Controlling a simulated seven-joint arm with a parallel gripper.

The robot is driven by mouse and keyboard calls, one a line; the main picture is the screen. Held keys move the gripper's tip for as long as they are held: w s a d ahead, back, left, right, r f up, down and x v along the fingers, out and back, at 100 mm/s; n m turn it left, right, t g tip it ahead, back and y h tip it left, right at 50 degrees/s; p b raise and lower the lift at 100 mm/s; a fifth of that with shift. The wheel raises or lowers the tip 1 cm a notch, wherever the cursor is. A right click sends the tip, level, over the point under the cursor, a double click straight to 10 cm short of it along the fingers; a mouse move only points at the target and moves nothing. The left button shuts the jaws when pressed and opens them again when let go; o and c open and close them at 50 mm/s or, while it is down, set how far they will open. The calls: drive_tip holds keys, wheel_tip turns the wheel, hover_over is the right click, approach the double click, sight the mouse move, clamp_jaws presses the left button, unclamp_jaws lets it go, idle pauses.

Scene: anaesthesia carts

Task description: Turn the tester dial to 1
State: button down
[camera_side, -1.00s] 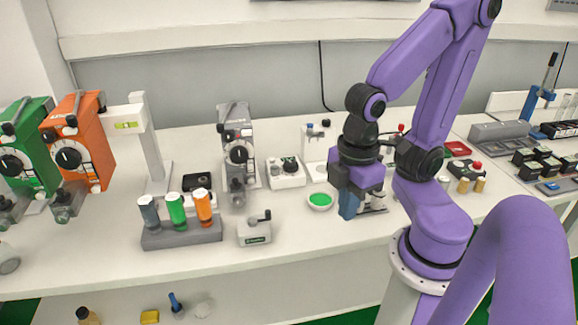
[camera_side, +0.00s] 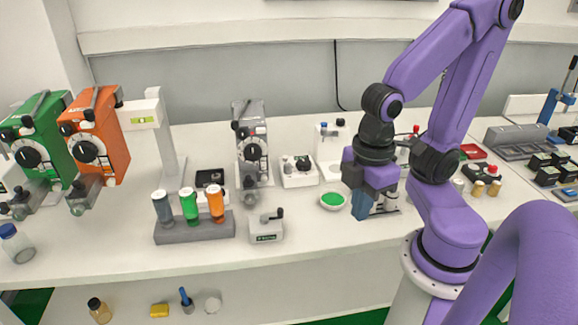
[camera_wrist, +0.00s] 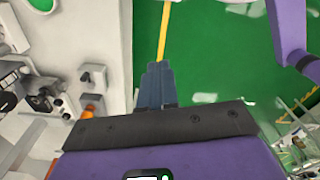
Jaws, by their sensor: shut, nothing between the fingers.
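A small white box with a round black dial on top (camera_side: 302,161) stands mid-bench in the side view, looking like the tester. Its dial setting is too small to read. My gripper (camera_side: 361,208) is to the right of that box and nearer the bench's front, apart from it, with its blue fingers pointing down. In the wrist view the fingers of my gripper (camera_wrist: 155,85) are together and hold nothing. Whether the fingertips touch anything behind them cannot be told.
A white bowl with green contents (camera_side: 333,200) is just left of my gripper. A grey crank box (camera_side: 267,230) and a rack (camera_side: 195,230) of coloured bottles stand further left. A grey vaporizer (camera_side: 250,145) stands behind them. The bench front has free room.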

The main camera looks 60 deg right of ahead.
drive_tip(key=c, duration=1.4)
unclamp_jaws()
drive_tip(key=shift+c, duration=0.2)
drive_tip(key=o, duration=0.5)
drive_tip(key=shift+w, duration=0.25)
drive_tip(key=shift+o, duration=1)
drive_tip(key=w+r+m, duration=0.1)
drive_tip(key=w+m, duration=0.4)
drive_tip(key=w, duration=0.5)
drive_tip(key=shift+w+d+r+m, duration=0.15)
drive_tip(key=shift+r+m, duration=0.15)
drive_tip(key=shift+r, duration=0.1)
drive_tip(key=r+m, duration=0.1)
drive_tip(key=m, duration=1.3)
hover_over(304, 162)
wheel_tip(304, 162, down, 17)
drive_tip(key=shift+f, duration=0.15)
